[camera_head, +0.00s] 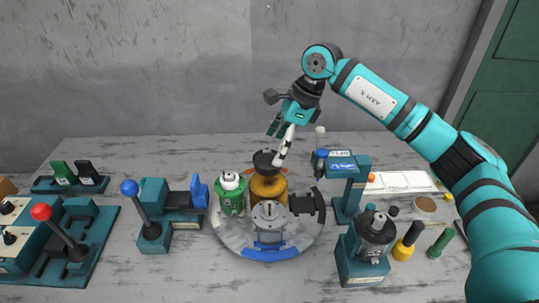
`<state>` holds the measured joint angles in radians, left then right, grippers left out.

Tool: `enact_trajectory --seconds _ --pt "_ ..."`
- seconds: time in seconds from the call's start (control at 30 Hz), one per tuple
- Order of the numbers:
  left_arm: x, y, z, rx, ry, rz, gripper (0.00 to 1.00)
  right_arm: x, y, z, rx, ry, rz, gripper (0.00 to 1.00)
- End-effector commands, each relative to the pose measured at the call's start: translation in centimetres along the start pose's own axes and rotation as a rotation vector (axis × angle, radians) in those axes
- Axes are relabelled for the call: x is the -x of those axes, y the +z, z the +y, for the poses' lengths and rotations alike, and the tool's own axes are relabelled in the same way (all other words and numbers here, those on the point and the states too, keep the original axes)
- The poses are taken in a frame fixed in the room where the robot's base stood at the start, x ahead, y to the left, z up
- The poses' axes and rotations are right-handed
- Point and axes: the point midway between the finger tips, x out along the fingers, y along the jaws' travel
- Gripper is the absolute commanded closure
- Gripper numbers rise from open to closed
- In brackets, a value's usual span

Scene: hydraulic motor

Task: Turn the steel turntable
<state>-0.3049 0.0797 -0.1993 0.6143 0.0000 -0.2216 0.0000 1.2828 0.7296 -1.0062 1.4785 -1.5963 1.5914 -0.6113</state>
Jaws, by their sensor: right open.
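The steel turntable (233,238) is a round grey disc in the middle of the table, with a blue edge piece (268,255) at its front. It bears a green canister (231,196), an amber housing with a dark top (268,186), a grey motor part (269,225) at the front and a dark part (308,204) at the right. My right gripper (278,144) is open above the back of the turntable, pointing down. One pale finger is close above the amber housing's dark top; I cannot tell whether they touch. My left gripper is out of view.
A blue-knobbed lever (139,207) and a red-knobbed lever (59,231) stand at the left. A teal stand (350,190) and a dark motor on a teal base (368,248) are close at the right. Yellow (407,243) and green (440,242) handles stand further right.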

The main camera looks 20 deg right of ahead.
Motion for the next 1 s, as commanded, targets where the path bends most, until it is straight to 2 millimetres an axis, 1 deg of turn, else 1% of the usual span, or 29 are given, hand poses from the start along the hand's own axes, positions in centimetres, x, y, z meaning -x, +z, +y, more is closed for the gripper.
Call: enact_trajectory --seconds 0.03,0.13,0.3,0.47,0.67,0.77,1.0 --pt "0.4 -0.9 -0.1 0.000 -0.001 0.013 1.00 -0.9 0.0 0.1 -0.001 0.003 0.002 0.14" --pt "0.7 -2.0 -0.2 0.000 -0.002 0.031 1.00 -2.6 0.0 0.1 -0.001 0.003 0.001 0.14" --pt "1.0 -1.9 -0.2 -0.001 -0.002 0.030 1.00 -4.4 0.1 0.0 -0.001 0.001 -0.001 0.14" --pt "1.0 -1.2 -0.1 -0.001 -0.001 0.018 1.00 -5.0 0.0 0.0 0.000 -0.001 0.000 0.14" --pt "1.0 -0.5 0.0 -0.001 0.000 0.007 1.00 -5.1 0.0 0.0 0.000 -0.001 0.000 0.14" --pt "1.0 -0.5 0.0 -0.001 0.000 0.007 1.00 -5.1 0.0 0.0 0.000 -0.001 0.000 0.25" --pt "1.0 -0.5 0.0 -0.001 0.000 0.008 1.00 -5.0 0.0 0.0 0.000 -0.001 0.000 0.56"
